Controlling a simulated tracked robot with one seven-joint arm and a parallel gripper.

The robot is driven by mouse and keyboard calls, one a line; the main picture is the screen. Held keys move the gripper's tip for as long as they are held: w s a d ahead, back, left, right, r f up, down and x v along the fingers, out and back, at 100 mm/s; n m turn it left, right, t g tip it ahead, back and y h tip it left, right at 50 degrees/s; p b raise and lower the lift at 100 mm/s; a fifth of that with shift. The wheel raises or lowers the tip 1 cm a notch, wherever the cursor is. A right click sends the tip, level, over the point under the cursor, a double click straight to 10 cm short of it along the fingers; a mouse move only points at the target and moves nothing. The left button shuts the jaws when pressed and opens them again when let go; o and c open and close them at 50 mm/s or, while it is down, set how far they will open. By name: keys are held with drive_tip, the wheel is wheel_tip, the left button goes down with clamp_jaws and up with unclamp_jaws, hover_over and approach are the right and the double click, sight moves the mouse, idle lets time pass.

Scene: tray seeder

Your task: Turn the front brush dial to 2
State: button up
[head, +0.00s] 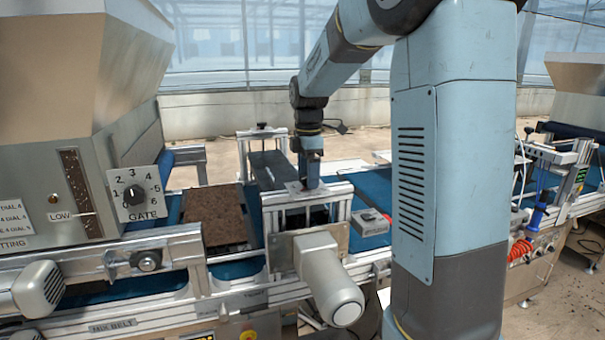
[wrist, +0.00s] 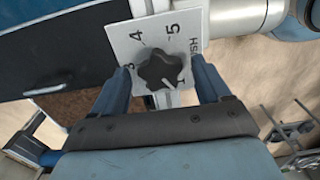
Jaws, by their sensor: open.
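The front brush dial is a black lobed knob (wrist: 160,70) on a white plate (wrist: 122,38) in the wrist view. The numbers 3, 4 and 5 and part of the word BRUSH show; the 2 is hidden or unclear. The knob's white pointer line is at the lower right, near the 1. My gripper (wrist: 160,75) is open, with one blue finger on each side of the knob and visible gaps between. In the head view my gripper (head: 310,172) points down over the brush unit's plate (head: 324,188) and hides the knob.
A separate GATE dial (head: 133,194) is on the hopper at left. A soil-filled tray (head: 212,215) lies on the blue belt. A grey motor (head: 325,275) projects in front of the brush unit. A small grey box (head: 369,222) stands just right of it.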

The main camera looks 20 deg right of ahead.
drive_tip(key=shift+c, duration=0.4)
drive_tip(key=c, duration=0.9)
drive_tip(key=shift+a, duration=0.6)
drive_tip(key=shift+c, duration=0.2)
drive_tip(key=shift+d, duration=0.45)
drive_tip(key=shift+d+m, duration=0.2)
drive_tip(key=shift+m, duration=0.5)
drive_tip(key=m, duration=1)
drive_tip(key=shift+m, duration=0.3)
